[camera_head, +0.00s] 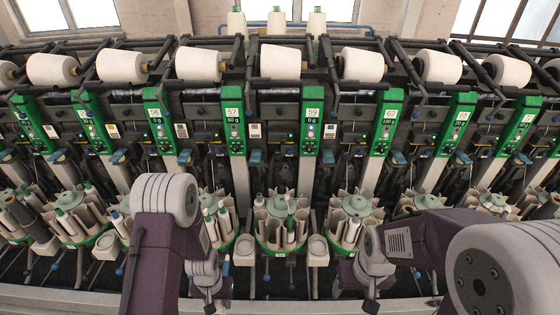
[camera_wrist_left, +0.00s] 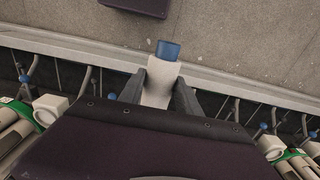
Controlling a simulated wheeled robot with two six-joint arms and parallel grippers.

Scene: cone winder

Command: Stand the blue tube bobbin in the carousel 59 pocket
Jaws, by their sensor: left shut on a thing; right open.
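My left gripper (camera_wrist_left: 158,92) is shut on the blue tube bobbin (camera_wrist_left: 158,82), a white bobbin with a blue tube end pointing away from the wrist, seen in the left wrist view. In the head view my left gripper (camera_head: 209,296) is low, to the left of the carousel under sign 59; the bobbin cannot be made out there. The carousel 59 (camera_head: 284,246) is a ring of pale pockets with a green rim, standing below the green 59 panel (camera_head: 312,120). A few bobbins stand in it, one with a green tip. My right gripper (camera_head: 371,298) is open, low and right of that carousel.
Similar carousels stand on both sides, such as one at the right (camera_head: 355,226) and one at the far left (camera_head: 72,222). Small pale cups (camera_head: 318,250) sit between carousels. A metal rail (camera_head: 60,300) runs along the front. Grey floor lies outside it in the wrist view.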

